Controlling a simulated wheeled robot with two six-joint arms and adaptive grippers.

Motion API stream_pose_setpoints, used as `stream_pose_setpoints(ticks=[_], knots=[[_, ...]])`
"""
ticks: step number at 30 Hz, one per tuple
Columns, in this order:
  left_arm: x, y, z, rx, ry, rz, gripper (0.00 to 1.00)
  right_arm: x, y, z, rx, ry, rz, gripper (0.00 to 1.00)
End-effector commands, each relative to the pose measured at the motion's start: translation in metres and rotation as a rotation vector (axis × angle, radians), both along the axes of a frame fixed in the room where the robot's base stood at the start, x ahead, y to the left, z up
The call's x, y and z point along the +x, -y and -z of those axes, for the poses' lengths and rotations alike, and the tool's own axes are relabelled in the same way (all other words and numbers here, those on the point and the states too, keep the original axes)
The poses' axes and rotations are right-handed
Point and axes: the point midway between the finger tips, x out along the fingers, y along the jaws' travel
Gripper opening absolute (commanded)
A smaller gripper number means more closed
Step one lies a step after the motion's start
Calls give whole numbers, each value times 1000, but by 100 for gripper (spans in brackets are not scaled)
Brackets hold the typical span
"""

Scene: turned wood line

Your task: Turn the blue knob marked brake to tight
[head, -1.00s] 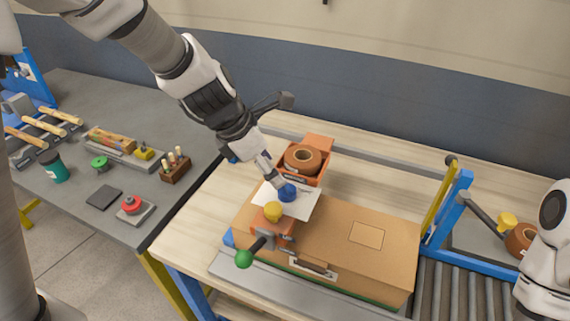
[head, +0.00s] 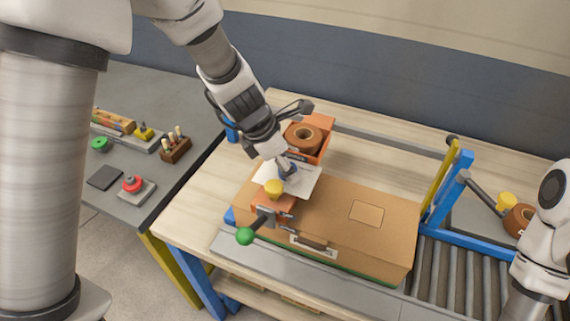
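The blue knob (head: 289,174) sits over a white plate (head: 302,183) on the tape dispenser lying at the left end of the cardboard box. My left gripper (head: 287,168) reaches down onto the knob from above and covers much of it. Its fingertips are at the knob, but I cannot see whether they are closed on it. The marking and any pointer on the knob are too small or hidden. My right gripper is out of view; only part of my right arm shows at the right edge.
The dispenser has a yellow knob (head: 274,187), a green ball-ended handle (head: 245,236) and a brown tape roll (head: 303,137). The cardboard box (head: 385,225) lies under it. A yellow-and-blue frame and rollers (head: 455,275) stand right. A grey bench (head: 140,190) holds tools at left.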

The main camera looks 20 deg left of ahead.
Motion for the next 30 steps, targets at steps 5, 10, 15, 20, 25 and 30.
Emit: stream_pose_setpoints(ticks=[5,10,15,20,25,30], knots=[[0,0,0,0,0,0,8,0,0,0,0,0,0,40],[0,0,0,0,0,3,8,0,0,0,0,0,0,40],[0,0,-1,1,-1,30,8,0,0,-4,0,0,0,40],[0,-1,-2,0,-2,93,8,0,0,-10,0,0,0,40],[1,-1,-3,0,-2,207,8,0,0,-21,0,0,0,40],[1,-1,-4,0,-2,356,8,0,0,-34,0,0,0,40]])
